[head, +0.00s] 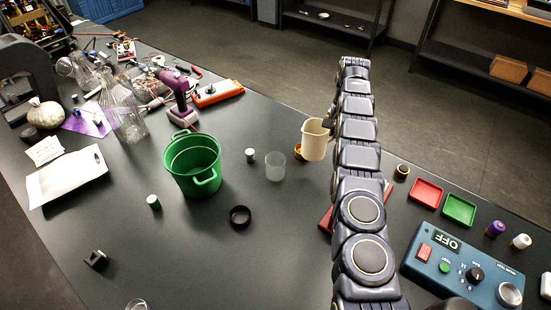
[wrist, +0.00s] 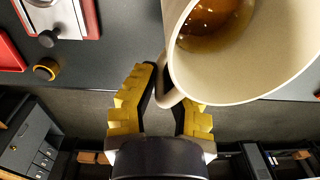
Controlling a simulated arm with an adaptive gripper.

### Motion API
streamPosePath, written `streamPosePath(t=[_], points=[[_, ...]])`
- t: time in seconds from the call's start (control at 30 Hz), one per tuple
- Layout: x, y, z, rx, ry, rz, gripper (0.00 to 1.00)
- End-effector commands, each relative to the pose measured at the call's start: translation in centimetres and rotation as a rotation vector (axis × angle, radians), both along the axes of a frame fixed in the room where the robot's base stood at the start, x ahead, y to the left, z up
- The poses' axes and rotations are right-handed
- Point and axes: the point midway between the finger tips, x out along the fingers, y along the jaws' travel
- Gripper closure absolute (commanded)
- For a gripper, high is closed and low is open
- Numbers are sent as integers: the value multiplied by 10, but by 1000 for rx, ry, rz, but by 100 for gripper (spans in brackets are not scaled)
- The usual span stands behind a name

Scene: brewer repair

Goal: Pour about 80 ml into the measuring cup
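A cream pitcher (head: 314,141) is in the head view, just left of my arm, and looks about upright. The wrist view shows its rim and inside (wrist: 245,85) close up, with amber-brown liquid in the bottom. My gripper (wrist: 166,95) has its yellow fingers on either side of the pitcher's handle and appears closed on it. In the head view my arm hides the gripper. A clear cup (head: 275,168), which looks like the measuring cup, stands on the table left of the pitcher, apart from it. It looks empty.
A green bucket (head: 191,165), a small white-capped item (head: 250,155) and a black ring (head: 240,216) stand left of the clear cup. Red (head: 426,192) and green (head: 459,210) trays and a blue control box (head: 462,268) reading OFF lie right. The front-middle table is clear.

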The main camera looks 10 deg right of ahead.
Motion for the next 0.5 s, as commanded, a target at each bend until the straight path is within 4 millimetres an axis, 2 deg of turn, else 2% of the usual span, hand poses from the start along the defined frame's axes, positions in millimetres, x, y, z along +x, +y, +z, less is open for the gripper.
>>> streamPosePath(t=[0.1, 0.2, 0.5], points=[[-1, -15, -13, -6, -2, -48, 100], [-1, -21, -18, -10, -6, -70, 100], [-2, -25, -22, -11, -4, -85, 100]])
